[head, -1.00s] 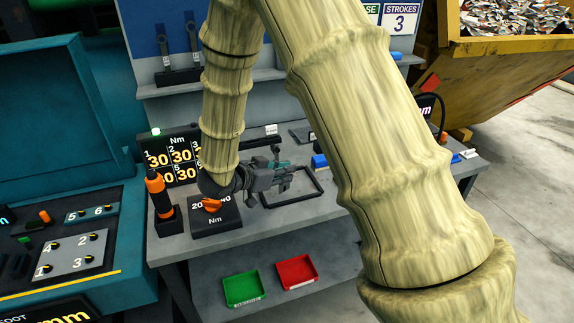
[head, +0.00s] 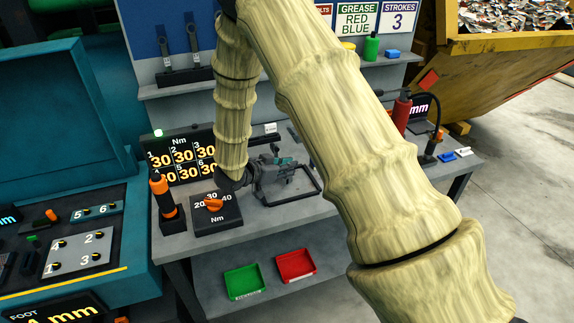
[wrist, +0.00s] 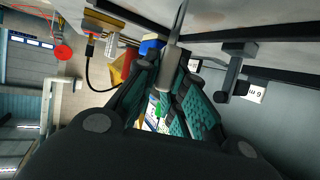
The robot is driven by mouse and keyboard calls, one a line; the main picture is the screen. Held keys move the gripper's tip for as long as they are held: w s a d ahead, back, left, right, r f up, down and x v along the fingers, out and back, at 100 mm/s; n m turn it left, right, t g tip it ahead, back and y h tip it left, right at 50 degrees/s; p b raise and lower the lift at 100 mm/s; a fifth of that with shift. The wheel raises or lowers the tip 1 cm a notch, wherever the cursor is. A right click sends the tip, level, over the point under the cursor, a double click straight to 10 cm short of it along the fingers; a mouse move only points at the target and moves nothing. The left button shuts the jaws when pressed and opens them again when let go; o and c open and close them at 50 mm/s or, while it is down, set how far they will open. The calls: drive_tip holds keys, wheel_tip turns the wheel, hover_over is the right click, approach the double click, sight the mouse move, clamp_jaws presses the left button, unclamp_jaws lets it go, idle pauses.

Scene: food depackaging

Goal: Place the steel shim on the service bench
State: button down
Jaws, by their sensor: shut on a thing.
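My gripper (head: 286,168) is over the grey service bench (head: 268,217), beside a black rectangular frame (head: 318,184) on its top. In the wrist view, my gripper (wrist: 168,82) has its teal-padded fingers closed around a thin grey metal piece (wrist: 170,66), which looks like the steel shim. A narrow part of it sticks out past the fingertips. In the head view the piece is too small to make out, and I cannot tell whether it touches the bench.
An orange-topped tool (head: 160,195) and a torque dial box (head: 216,211) stand at the bench's left. A red bottle (head: 402,112) is at the right. Green (head: 244,281) and red (head: 296,265) trays lie on the lower shelf. The bench's front middle is clear.

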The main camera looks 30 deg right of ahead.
drive_tip(key=shift+f, duration=0.25)
drive_tip(key=c, duration=1.5)
unclamp_jaws()
drive_tip(key=shift+r, duration=0.1)
drive_tip(key=shift+r, duration=0.1)
drive_tip(key=shift+a, duration=0.35)
drive_tip(key=b+v, duration=0.3)
drive_tip(key=v, duration=0.8)
drive_tip(key=shift+a+b, duration=0.15)
drive_tip(key=shift+b, duration=0.2)
drive_tip(key=shift+s+r, duration=0.15)
